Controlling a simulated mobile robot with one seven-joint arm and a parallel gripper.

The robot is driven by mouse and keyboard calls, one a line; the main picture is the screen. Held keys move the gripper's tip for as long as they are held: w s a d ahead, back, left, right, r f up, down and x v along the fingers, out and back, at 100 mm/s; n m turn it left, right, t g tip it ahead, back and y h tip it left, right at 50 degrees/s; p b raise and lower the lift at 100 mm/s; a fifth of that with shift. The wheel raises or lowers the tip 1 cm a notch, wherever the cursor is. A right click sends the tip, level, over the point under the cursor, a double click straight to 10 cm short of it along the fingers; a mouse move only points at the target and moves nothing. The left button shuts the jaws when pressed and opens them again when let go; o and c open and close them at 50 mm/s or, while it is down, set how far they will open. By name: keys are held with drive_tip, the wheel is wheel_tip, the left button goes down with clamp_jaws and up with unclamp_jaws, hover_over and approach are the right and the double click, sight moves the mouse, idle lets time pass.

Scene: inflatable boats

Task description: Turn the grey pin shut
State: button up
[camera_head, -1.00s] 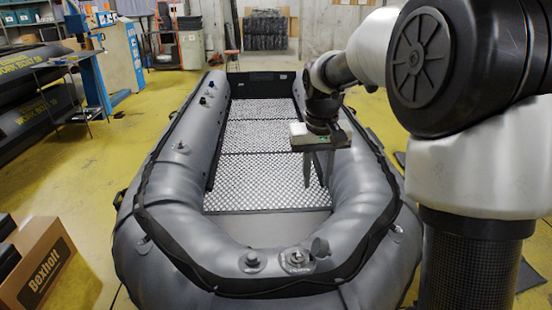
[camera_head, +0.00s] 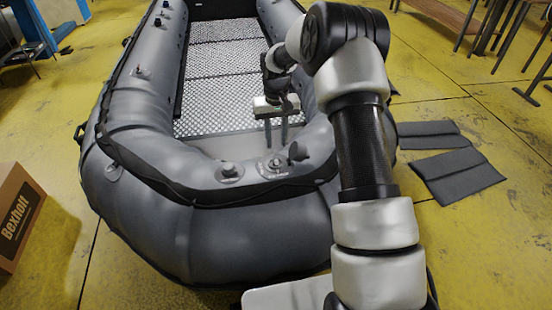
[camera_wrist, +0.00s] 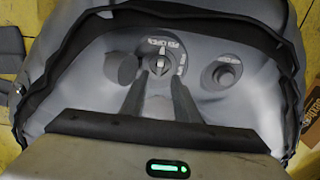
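The grey pin (camera_wrist: 161,62) sits in the middle of a round valve on the bow of the grey inflatable boat, with white lettering around it. In the head view the valve (camera_head: 274,166) is small, and the pin's turn cannot be read there. My gripper (camera_head: 276,142) points down just behind the valve, over the boat's inner side. In the wrist view its two fingers (camera_wrist: 158,82) are apart and empty, with their tips at either side below the pin. They appear clear of it.
A dark round cap (camera_wrist: 122,68) stands beside the valve, and a second round valve (camera_wrist: 223,72) lies on its other side. A Bexholt cardboard box (camera_head: 20,215) is on the yellow floor at left. Dark flat panels (camera_head: 455,175) lie on the floor at right.

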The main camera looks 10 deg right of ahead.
sight(276, 159)
wheel_tip(276, 159, down, 8)
drive_tip(key=shift+r+b, duration=0.1)
drive_tip(key=shift+b, duration=0.65)
drive_tip(key=shift+c, duration=0.4)
clamp_jaws()
